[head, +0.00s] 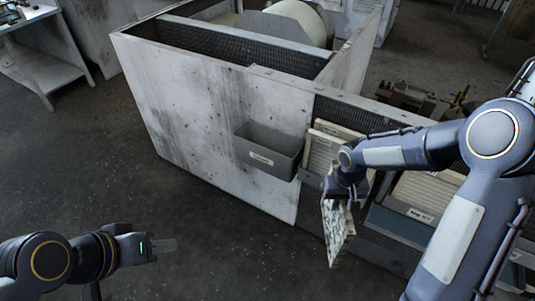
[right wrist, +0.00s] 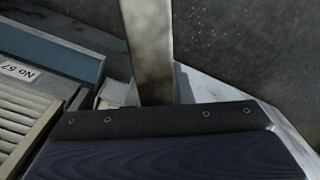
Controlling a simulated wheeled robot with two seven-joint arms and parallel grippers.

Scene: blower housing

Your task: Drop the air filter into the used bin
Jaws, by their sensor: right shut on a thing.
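The air filter (head: 336,233) is a thin, pale panel with dark stains. It hangs upright below my right gripper (head: 345,194), which is shut on its upper part, in front of the housing. The used bin (head: 268,160) is a grey open-topped box with a small white label, mounted on the housing's pale side wall. The filter is to the right of the bin, lower in the picture and outside it. In the right wrist view, a narrow mottled strip (right wrist: 148,50) rises behind a dark bolted part. My left gripper (head: 165,246) is low at the left, away from everything; its finger gap is unclear.
The blower housing (head: 200,110) has a stained wall and open top. Pale slatted panels (head: 320,152) sit right of the bin, one behind my right arm. A labelled blue-grey tray (head: 400,222) stands lower right. A metal table (head: 45,70) is at far left. Floor in front is clear.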

